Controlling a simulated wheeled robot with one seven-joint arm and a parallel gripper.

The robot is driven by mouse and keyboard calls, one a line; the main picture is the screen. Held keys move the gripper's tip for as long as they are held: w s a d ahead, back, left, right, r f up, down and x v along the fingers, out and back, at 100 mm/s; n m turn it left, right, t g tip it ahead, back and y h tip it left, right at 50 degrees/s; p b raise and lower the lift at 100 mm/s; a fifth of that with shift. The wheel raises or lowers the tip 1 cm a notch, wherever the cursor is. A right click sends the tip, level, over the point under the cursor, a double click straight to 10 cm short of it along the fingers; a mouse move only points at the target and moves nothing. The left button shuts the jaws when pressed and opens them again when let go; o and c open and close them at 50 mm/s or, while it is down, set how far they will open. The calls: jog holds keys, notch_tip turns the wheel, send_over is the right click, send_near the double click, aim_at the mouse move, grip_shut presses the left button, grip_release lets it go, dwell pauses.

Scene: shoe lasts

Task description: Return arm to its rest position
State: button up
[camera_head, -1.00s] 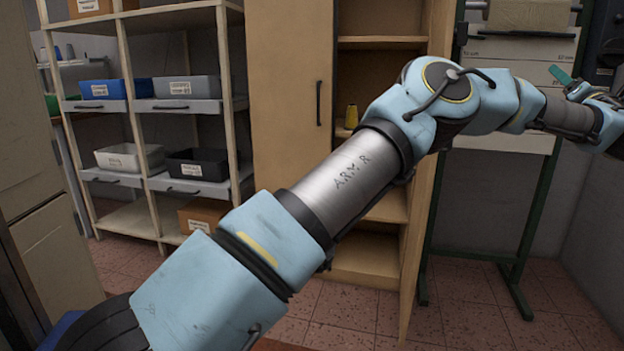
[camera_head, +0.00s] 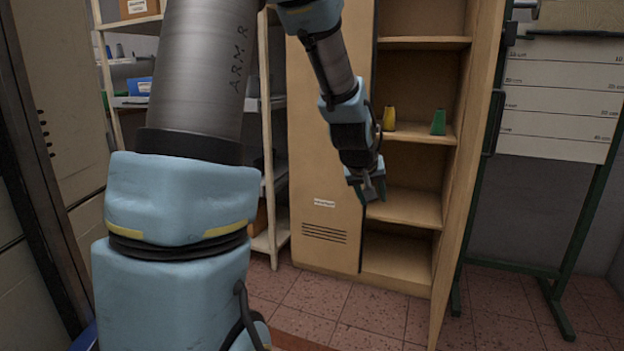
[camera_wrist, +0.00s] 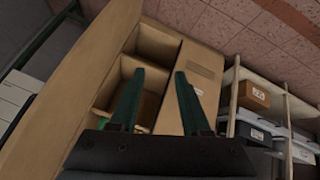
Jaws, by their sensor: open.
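My gripper (camera_head: 368,188) hangs in front of the tall wooden cabinet, with its fingers pointing down in the head view. In the wrist view its two green fingers are spread apart (camera_wrist: 159,74), with nothing between them. A yellow cone-shaped thing (camera_head: 389,118) and a green one (camera_head: 438,122) stand upright on a middle shelf of the open cabinet (camera_head: 452,240), to the right of my gripper and apart from it. A bit of green also shows behind the left finger in the wrist view. My arm reaches up out of the head view and comes back down.
The cabinet's closed left door (camera_head: 325,180) is close behind my gripper. A rack with bins (camera_head: 139,86) stands at the left, partly hidden by my arm. A white ruled board (camera_head: 555,95) on a green frame stands at the right. The tiled floor (camera_head: 310,305) in front is clear.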

jog(key=s+a+f+g+y, duration=0.2)
jog(key=s+a+f+g, duration=0.1)
jog(key=s+a, duration=0.65)
jog(key=s+a+f+g+y, duration=0.2)
jog(key=s+a, duration=0.5)
jog(key=a, duration=0.5)
notch_tip(320, 180, up, 18)
jog(key=p, duration=1.8)
jog(key=shift+d+r+p, duration=0.15)
jog(key=shift+d+p, duration=0.1)
jog(key=shift+p, duration=0.05)
